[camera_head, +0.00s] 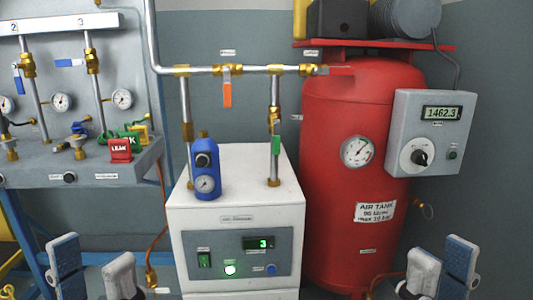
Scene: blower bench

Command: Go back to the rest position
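My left gripper (95,270) is at the bottom left of the head view, in front of the bench and left of the white air dryer cabinet. Its two fingers stand apart, with nothing between them. My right gripper (440,268) is at the bottom right, in front of the red air tank's lower right side. Its fingers are also apart and empty. Both grippers point upward and appear clear of the equipment. The arms behind them are mostly cut off by the lower frame edge.
The red tank (335,120) has a grey control box (431,130) reading 1462.3. A valve panel (70,40) and red "LEAK" tag (120,150) are at left. An orange-handled valve (227,90) hangs above.

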